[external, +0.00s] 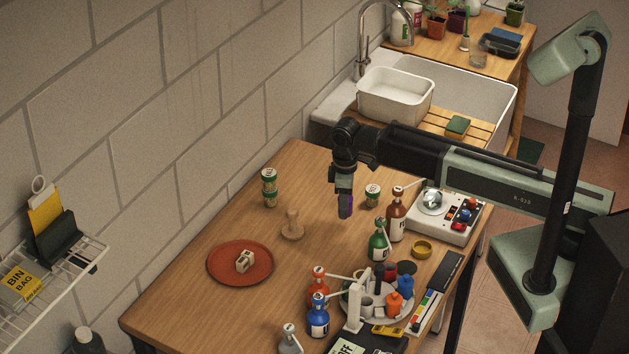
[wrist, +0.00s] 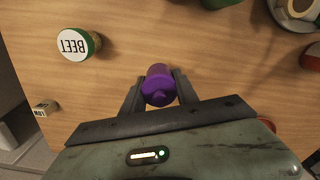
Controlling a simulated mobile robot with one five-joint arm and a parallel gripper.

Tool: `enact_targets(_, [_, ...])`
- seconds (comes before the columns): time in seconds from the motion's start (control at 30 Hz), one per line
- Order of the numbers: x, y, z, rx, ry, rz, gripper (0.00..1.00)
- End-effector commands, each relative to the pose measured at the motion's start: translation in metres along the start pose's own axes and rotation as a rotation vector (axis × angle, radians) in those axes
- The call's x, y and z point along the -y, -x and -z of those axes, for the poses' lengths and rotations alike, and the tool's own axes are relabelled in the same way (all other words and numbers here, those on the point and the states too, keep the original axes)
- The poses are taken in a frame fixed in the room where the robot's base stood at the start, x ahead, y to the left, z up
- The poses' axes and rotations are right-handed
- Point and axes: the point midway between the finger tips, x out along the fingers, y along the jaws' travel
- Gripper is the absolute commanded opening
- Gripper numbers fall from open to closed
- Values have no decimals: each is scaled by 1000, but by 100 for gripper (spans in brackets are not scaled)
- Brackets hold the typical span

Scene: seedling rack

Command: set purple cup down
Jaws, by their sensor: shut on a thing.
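The purple cup (wrist: 158,88) sits between the two fingers of my gripper (wrist: 156,92) in the wrist view, and the fingers are shut on it. In the external view my gripper (external: 345,206) points down over the middle of the wooden table, and only a thin strip of the purple cup (external: 351,203) shows beside the dark fingers. The rest of the cup is hidden there. I cannot tell whether its base touches the table.
A white-lidded green jar (external: 372,195) stands close right of my gripper, near a brown bottle (external: 396,216) and a green bottle (external: 378,242). A wooden stamp-like piece (external: 291,226) and a red plate (external: 239,263) lie left. Bare wood separates them.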

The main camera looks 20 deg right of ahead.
Motion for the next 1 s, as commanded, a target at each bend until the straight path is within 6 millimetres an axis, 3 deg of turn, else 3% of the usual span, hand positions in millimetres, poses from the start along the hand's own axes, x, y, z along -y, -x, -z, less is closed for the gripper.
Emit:
enact_targets(0.03, [-8,-2,16,0,0,0,0])
enact_targets(0.2, [-28,-7,59,0,-1,0,0])
enact_targets(0.4, [-43,-10,92,0,-1,0,0])
enact_targets(0.77, [-50,-12,107,0,-1,0,0])
enact_targets(1.0, [-49,-50,104,0,-1,0,0])
